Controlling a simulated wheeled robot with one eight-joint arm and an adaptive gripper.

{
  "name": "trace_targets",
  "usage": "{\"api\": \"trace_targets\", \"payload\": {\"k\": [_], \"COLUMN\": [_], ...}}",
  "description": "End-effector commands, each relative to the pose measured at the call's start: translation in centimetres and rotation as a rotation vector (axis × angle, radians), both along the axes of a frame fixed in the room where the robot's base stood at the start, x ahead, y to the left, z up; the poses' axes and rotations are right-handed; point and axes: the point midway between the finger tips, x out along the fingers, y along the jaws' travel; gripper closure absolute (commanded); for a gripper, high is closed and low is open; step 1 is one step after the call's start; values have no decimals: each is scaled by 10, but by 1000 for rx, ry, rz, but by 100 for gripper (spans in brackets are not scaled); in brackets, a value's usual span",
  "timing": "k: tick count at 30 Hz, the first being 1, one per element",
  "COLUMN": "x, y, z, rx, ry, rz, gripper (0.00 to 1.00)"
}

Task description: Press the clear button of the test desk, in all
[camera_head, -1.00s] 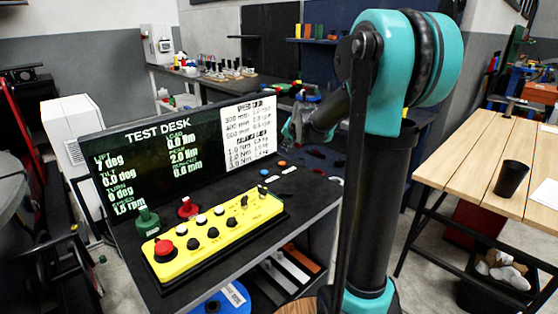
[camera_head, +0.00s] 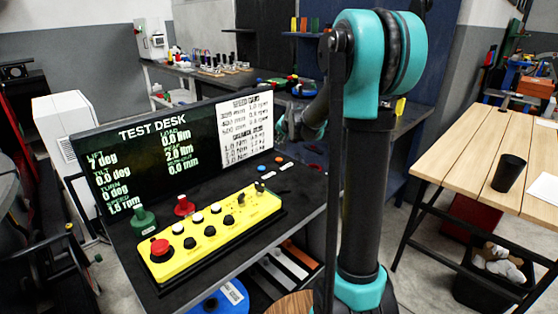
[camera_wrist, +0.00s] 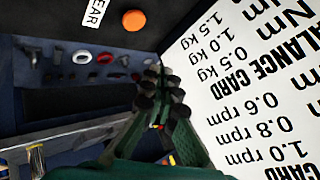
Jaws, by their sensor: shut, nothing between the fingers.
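The test desk (camera_head: 190,262) carries a dark screen and a yellow control box. An orange button (camera_head: 279,159) and a blue button sit near its back right, with white labels in front. In the wrist view the orange button (camera_wrist: 134,20) is near the top, beside a white label (camera_wrist: 96,12) of which I read only "EAR". My gripper (camera_wrist: 160,88) is shut and empty in the wrist view, apart from the orange button and near the white card. In the head view my gripper (camera_head: 284,130) is small and partly unclear beside the screen's right edge.
The screen (camera_head: 150,165) with the white balance card (camera_head: 245,130) stands upright close to my gripper. The yellow control box (camera_head: 215,235) with a red button lies along the desk front. A green and a red knobbed piece stand behind it. A wooden table (camera_head: 480,150) is at right.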

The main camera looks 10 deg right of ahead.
Motion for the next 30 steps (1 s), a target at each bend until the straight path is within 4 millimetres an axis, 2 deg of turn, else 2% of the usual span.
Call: {"api": "trace_targets", "payload": {"k": [6, 12, 18, 30], "x": [0, 0, 0, 0], "y": [0, 0, 0, 0], "z": [-29, -47, -54, -54], "rx": [0, 0, 0, 0], "ry": [0, 0, 0, 0], "rz": [0, 0, 0, 0], "gripper": [100, 100, 100, 100]}}
